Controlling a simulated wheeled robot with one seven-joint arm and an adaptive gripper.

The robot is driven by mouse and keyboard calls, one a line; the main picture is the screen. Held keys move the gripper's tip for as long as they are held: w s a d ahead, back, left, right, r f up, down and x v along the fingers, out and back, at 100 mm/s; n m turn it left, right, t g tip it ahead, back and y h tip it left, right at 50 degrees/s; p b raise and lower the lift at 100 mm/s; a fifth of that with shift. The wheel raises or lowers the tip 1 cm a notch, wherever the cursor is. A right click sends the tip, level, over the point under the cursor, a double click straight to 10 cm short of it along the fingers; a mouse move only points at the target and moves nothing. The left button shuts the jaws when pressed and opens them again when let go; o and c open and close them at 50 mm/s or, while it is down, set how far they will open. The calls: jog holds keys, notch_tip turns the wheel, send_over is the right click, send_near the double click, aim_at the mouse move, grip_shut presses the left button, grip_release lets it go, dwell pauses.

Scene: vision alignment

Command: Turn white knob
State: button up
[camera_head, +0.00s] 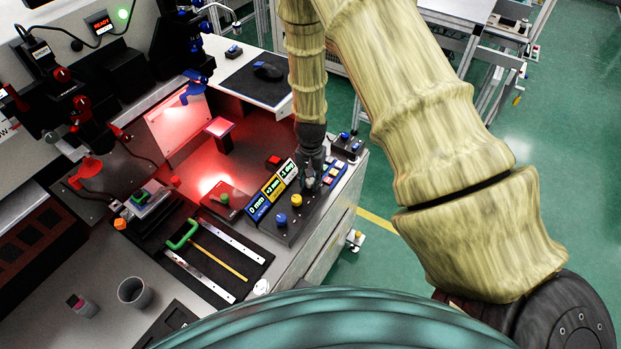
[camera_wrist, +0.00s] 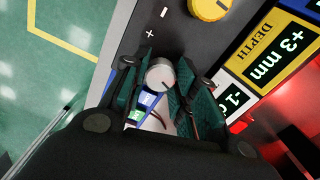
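The white knob (camera_wrist: 160,75) is a round, pale silver-white dial on the dark control panel (camera_head: 293,222). In the wrist view it sits between the two dark green fingers of my gripper (camera_wrist: 158,78). The fingers flank it closely on both sides; whether both touch it is not clear. In the head view my gripper (camera_head: 311,172) points down at the panel's far right part, and its fingers hide the white knob. A yellow knob (camera_head: 296,200) and a blue knob (camera_head: 281,219) stand farther left on the same panel.
Displays (camera_head: 271,188) reading 0 mm, +3 mm and -1 deg line the panel's back. Coloured buttons (camera_head: 335,172) lie right of my gripper. A red button box (camera_head: 274,162) stands behind. A mat (camera_head: 178,262) with metal strips and a green-handled tool lies left.

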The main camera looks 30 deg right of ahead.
jog(key=c, duration=0.4)
jog(key=shift+o, duration=0.2)
jog(key=shift+n, duration=0.8)
jog(key=o, duration=1)
jog(key=shift+o, duration=0.2)
jog(key=shift+r, duration=0.1)
jog(key=shift+w+a, duration=0.1)
jog(key=shift+w, duration=0.05)
